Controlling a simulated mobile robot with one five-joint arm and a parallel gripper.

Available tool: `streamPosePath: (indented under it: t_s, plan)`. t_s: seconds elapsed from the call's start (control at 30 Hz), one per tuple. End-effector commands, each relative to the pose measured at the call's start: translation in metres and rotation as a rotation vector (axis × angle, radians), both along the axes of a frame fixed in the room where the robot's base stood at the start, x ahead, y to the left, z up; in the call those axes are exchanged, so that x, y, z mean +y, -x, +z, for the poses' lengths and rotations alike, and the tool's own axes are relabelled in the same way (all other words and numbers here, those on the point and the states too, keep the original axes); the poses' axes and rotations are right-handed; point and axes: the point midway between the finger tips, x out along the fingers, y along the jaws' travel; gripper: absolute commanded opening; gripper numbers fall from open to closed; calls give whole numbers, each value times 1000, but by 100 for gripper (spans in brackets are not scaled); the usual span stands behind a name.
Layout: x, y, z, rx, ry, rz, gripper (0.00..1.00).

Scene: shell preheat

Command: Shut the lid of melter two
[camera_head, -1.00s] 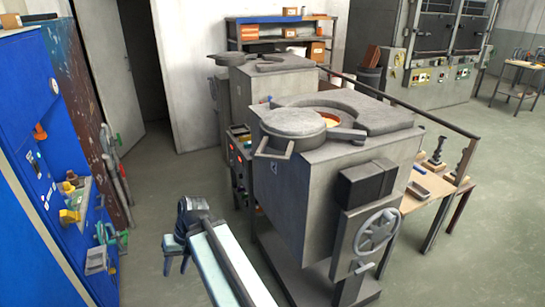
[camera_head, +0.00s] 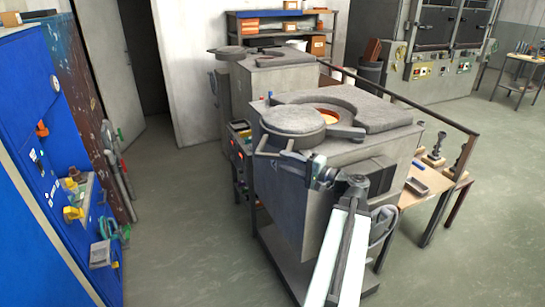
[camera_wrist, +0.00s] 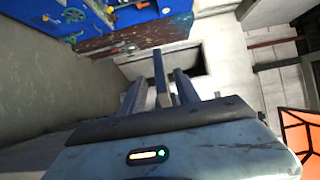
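The near melter (camera_head: 300,195) is a grey block with a round opening in its top, where an orange glow (camera_head: 328,114) shows. Its round grey lid (camera_head: 292,120) sits swung to the left, covering only part of the opening. A handle bar (camera_head: 268,153) sticks out from the lid's front edge. My gripper (camera_head: 290,160) is at the front of the lid, by this handle. In the wrist view, my gripper (camera_wrist: 158,92) is open, with a grey bar (camera_wrist: 160,75) between its fingers and gaps on both sides. I cannot read a number on the melter.
A second grey melter (camera_head: 280,85) stands behind. A wooden table (camera_head: 425,198) and a railing (camera_head: 400,95) are on the right. A blue panel with tools (camera_head: 60,150) is on the left. The floor between the panel and melters is clear.

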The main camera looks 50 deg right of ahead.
Motion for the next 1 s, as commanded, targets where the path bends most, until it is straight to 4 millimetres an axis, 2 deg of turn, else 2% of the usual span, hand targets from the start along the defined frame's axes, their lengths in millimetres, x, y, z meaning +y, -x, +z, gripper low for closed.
streamPosePath:
  t_s: [0.1, 0.3, 0.43, 0.67, 0.8, 1.0]
  plan:
    - [4, -25, 0, 1, 0, 3, 38]
    - [8, -55, 0, 1, 0, 2, 38]
    - [10, -63, 0, 1, 0, 1, 38]
    - [10, -63, 0, 2, 0, 0, 38]
    - [10, -63, 0, 2, 0, 0, 0]
    - [9, -63, -1, 2, 0, 0, 0]
